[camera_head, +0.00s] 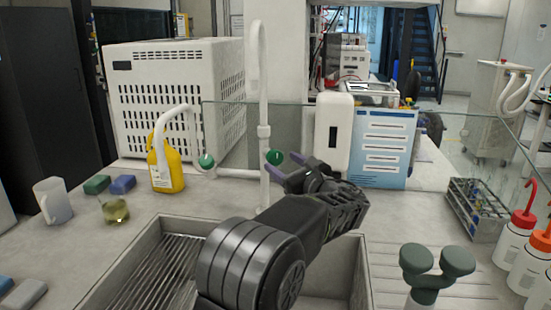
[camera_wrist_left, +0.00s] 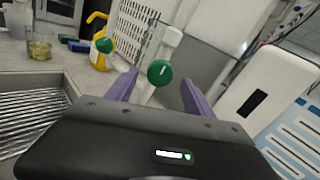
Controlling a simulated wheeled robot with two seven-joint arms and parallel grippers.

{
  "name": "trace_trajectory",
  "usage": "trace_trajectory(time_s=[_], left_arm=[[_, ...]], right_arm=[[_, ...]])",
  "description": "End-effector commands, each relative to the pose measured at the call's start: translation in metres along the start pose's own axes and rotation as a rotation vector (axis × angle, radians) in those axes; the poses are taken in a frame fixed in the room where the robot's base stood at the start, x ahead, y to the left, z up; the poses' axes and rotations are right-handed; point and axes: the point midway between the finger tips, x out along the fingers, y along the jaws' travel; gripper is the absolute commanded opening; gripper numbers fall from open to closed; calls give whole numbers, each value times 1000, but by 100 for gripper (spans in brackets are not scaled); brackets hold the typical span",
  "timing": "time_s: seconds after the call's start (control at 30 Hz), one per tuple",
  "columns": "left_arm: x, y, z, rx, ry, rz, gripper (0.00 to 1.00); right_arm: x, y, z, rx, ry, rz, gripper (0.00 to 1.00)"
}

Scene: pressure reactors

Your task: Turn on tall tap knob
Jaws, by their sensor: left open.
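The tall white tap (camera_head: 264,130) stands behind the sink, and its green knob (camera_head: 274,157) sits on the right side of its post. In the left wrist view this knob (camera_wrist_left: 160,73) shows between and beyond the fingertips. A second green knob (camera_head: 206,161) is on the lower, curved tap to the left. My left gripper (camera_head: 288,167) is just right of and close to the tall tap's knob, with its purple fingers spread. The fingers (camera_wrist_left: 158,84) are open and empty in the wrist view. Contact with the knob cannot be made out. My right gripper is not in view.
A sink (camera_head: 150,262) lies below my arm. A yellow bottle (camera_head: 166,165) stands by the lower tap. A white dispenser (camera_head: 333,135) and a blue-white box (camera_head: 381,147) stand right of the tall tap. A green double-headed fixture (camera_head: 437,268) is at front right.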

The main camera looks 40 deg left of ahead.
Motion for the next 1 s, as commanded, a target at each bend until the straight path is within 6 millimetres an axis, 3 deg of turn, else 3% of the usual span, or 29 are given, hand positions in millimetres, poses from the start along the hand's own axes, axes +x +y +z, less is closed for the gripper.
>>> trace_trajectory(time_s=[0.1,0.3,0.63,1.0], left_arm=[[21,1,0,2,-1,3,61],[43,0,0,1,0,1,61],[47,0,0,0,0,0,61],[47,0,0,0,0,0,31]], right_arm=[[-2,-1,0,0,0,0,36],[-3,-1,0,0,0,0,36],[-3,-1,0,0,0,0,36],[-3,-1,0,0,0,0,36]])
